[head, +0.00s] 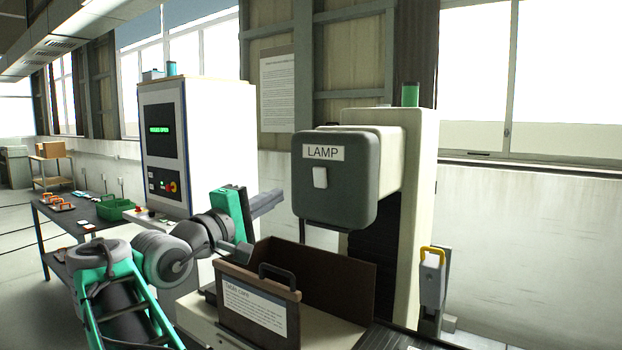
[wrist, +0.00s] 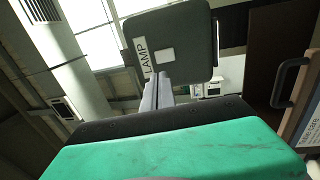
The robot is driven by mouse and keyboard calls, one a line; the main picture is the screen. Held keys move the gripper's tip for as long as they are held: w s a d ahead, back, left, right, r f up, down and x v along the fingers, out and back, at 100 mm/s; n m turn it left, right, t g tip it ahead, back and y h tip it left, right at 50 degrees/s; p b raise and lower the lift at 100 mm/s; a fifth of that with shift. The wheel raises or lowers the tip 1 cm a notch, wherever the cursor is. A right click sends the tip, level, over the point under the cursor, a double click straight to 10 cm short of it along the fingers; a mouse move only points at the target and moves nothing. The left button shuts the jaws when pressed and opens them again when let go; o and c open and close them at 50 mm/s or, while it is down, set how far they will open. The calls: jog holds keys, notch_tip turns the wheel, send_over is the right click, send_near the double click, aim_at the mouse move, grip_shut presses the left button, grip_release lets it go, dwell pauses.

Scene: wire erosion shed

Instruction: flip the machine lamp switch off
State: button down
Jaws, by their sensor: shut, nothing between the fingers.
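The lamp switch (head: 320,177) is a small white rocker on the front of a dark grey machine head (head: 348,205), under a white LAMP label (head: 323,152). Whether it is on or off I cannot tell. My gripper (head: 280,193) is shut and empty, to the left of the machine head and slightly lower than the switch, with its fingers pointing right. In the wrist view my shut fingers (wrist: 163,80) reach toward the head (wrist: 190,35). The switch (wrist: 164,55) shows just beyond their tips, seemingly apart from them.
A brown open-topped box (head: 333,280) with a black handle and a "Table care" label stands below the head. A white control cabinet (head: 210,140) stands at left behind my arm. A yellow-handled device (head: 432,280) is at right. Open space lies before the switch.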

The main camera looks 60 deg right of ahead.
aim_at(318, 171)
jog(key=p+x, duration=0.4)
jog(key=x, duration=1)
jog(key=shift+d+r+p, duration=0.1)
jog(key=shift+r+p, duration=0.2)
jog(key=shift+p, duration=0.3)
jog(key=shift+f, duration=0.2)
jog(key=w+a+r+b, duration=0.2)
jog(key=a+b, duration=0.1)
jog(key=a, duration=1)
jog(key=shift+a+r, duration=0.2)
jog(key=shift+a, duration=0.2)
jog(key=shift+w, duration=0.1)
